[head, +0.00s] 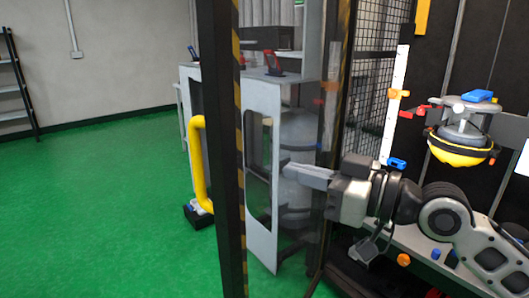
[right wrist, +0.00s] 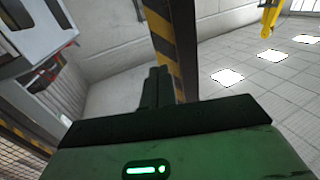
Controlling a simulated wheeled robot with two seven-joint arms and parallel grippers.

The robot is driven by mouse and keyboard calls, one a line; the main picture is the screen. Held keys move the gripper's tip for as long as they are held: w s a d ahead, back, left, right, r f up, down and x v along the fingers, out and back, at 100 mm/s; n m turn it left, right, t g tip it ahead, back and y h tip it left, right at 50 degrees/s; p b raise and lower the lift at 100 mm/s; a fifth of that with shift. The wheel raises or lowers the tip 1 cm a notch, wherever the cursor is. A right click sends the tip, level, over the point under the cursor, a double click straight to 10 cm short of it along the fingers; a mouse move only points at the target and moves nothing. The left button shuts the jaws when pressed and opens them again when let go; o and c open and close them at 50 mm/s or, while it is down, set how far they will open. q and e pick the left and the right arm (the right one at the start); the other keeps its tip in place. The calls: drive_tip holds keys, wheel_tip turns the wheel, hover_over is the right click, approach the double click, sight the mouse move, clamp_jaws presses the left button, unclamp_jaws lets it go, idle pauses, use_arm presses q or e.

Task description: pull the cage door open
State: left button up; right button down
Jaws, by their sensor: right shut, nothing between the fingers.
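The cage door (head: 231,130) shows in the head view as a dark upright edge with yellow-and-black stripes and a see-through panel to its right. Its yellow handle (head: 198,165) stands out on the left of this edge. My right gripper (head: 288,172) reaches in from the right, shut and empty, with its fingers pointing left across the panel area, well short of the handle. In the right wrist view, the shut fingers (right wrist: 155,88) point at a striped post (right wrist: 174,45). My left gripper is out of view.
A grey cabinet (head: 262,180) shows through the panel. A mesh wall (head: 372,90) stands behind my right arm. A yellow-bottomed drop unit (head: 460,150) hangs at the right above a bench with small parts. Green floor (head: 100,215) at the left is clear.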

sight(248, 159)
drive_tip(key=p+x, duration=0.1)
drive_tip(key=x, duration=0.5)
drive_tip(key=shift+w+a, duration=0.1)
drive_tip(key=shift+a, duration=0.1)
drive_tip(key=shift+w+a, duration=0.1)
drive_tip(key=shift+a, duration=0.05)
